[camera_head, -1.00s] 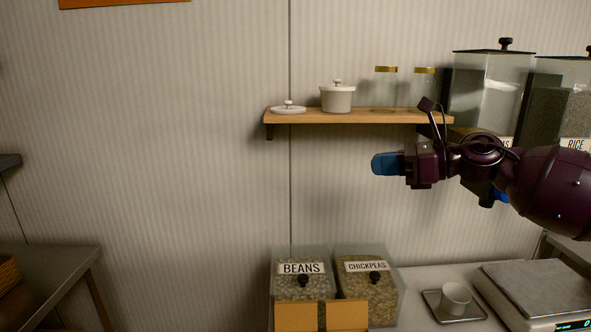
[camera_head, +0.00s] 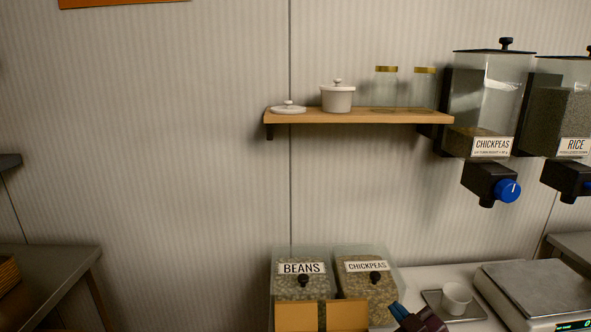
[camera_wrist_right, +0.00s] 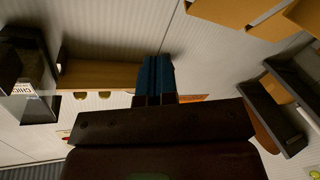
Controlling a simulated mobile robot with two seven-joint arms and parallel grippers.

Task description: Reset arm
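My right gripper (camera_head: 398,312) shows at the bottom edge of the head view, just right of the chickpeas bin. Only its blue fingertips and part of its dark purple body are in the frame. In the right wrist view the blue fingers (camera_wrist_right: 154,78) lie side by side, shut with nothing seen between them. My left gripper is in neither view.
A beans bin (camera_head: 300,288) and chickpeas bin (camera_head: 367,290) stand low at the centre. A white cup (camera_head: 456,298) and a scale (camera_head: 535,288) are to the right. Above are a wooden shelf (camera_head: 360,117) and a chickpeas dispenser (camera_head: 487,100). The left wall area is open.

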